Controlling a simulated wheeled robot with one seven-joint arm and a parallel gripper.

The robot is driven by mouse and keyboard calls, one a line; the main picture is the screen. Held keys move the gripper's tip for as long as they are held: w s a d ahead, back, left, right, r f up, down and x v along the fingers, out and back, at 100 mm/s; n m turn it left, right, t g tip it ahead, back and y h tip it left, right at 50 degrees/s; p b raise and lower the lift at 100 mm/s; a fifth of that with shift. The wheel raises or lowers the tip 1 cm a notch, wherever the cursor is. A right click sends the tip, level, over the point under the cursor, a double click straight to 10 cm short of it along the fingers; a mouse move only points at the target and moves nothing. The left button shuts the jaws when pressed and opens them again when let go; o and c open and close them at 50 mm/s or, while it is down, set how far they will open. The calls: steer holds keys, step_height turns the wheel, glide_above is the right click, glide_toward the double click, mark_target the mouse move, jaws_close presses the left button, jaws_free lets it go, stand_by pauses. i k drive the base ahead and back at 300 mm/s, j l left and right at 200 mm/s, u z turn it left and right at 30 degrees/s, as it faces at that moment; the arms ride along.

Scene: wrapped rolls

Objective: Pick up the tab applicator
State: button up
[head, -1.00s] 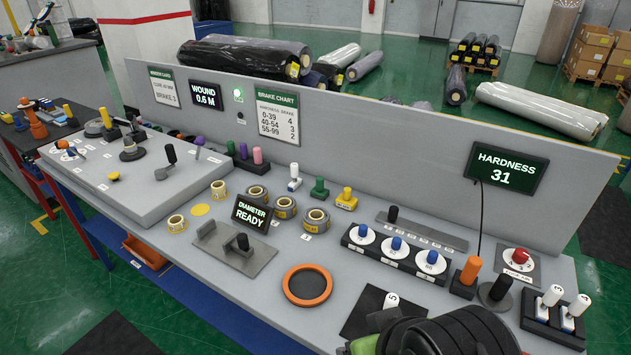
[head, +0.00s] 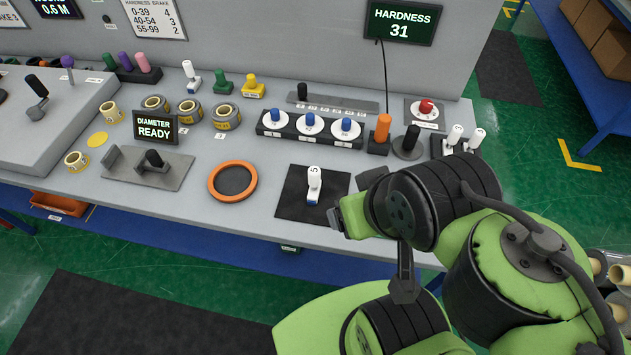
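No label I can read says tab applicator, so I cannot tell for certain which tool it is. A white upright tool (head: 190,77), a green one (head: 223,84) and a yellow one (head: 253,86) stand in a row at the back of the bench. A white-handled tool (head: 314,183) with a dark mark on top stands on a black mat (head: 290,207) near the front edge.
A dial block (head: 275,132), an orange handle (head: 382,130) and a black knob (head: 411,138) stand behind my gripper. Two white-handled tools (head: 465,143) sit in a holder at right. An orange ring (head: 251,188) lies left of the mat. The panel (head: 300,50) bounds the back.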

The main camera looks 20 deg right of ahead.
mark_target(314, 180)
steer(key=i+j, duration=0.1)
steer(key=j, duration=0.3)
steer(key=i+j, duration=0.1)
steer(key=j, duration=0.25)
steer(key=i+j, duration=0.1)
steer(key=j, duration=0.3)
steer(key=i+j, duration=0.1)
steer(key=j, duration=0.25)
